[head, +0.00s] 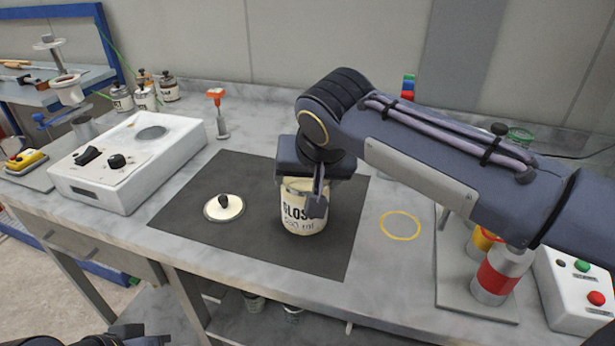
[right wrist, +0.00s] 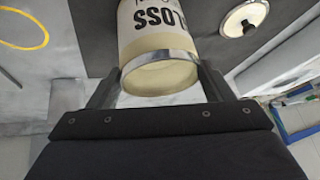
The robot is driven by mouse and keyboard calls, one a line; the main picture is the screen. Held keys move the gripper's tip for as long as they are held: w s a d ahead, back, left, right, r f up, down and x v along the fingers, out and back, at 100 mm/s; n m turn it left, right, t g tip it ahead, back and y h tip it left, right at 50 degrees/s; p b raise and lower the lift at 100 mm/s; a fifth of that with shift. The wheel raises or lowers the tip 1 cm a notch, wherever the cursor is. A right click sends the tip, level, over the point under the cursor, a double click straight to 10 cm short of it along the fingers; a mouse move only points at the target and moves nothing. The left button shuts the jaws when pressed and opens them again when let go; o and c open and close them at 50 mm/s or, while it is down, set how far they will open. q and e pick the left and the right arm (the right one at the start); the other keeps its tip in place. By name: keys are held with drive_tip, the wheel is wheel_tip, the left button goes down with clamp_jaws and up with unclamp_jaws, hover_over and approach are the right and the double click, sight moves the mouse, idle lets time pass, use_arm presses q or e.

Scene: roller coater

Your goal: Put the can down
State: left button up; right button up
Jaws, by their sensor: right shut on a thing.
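The can (head: 303,222) is cream with black lettering and a metal rim. It is upright at the right part of the dark mat (head: 262,254); I cannot tell whether its base touches the mat. My right gripper (head: 316,200) comes down over it and is shut on it. In the right wrist view the can (right wrist: 158,45) sits between the two fingers (right wrist: 158,88), lidless, with cream inside. A round cream lid (head: 223,208) with a black knob lies left of the can on the mat.
A yellow ring (head: 400,226) marks the bare bench right of the mat. A white device (head: 130,165) stands left. A red-and-grey cylinder (head: 499,275) and a button box (head: 580,290) stand right. An orange-topped tool (head: 219,112) and several small cans are behind.

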drive_tip(key=o, duration=1.7)
drive_tip(key=shift+f, duration=0.1)
drive_tip(key=p+v, duration=0.2)
drive_tip(key=v, duration=1)
